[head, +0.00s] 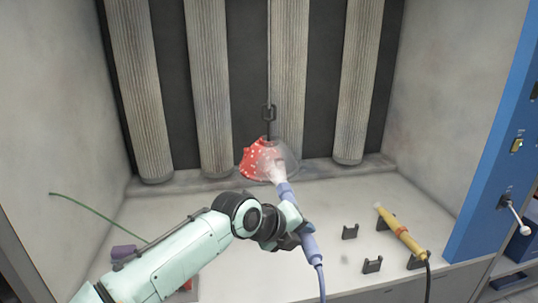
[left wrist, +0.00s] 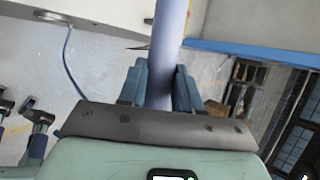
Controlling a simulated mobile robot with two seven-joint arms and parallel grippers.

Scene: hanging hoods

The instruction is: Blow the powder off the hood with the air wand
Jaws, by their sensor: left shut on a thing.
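The hood (head: 256,157) hangs from a dark hook (head: 268,113) in the middle of the booth. Its left part is red with white specks of powder; its right side looks pale and see-through. My left gripper (head: 291,236) is shut on the lavender-blue air wand (head: 306,240), which also shows between the two jaws (left wrist: 161,88) in the left wrist view. The wand's tip points up at the hood from below right, close to it. A whitish plume spreads from the tip onto the hood. My right gripper is not in view.
A yellow wand (head: 404,235) rests on dark brackets at the right. Two empty brackets (head: 350,231) stand left of it. Ribbed filter columns (head: 208,90) line the back wall. A blue panel with a lever (head: 512,210) bounds the right. A thin green rod (head: 95,207) is at left.

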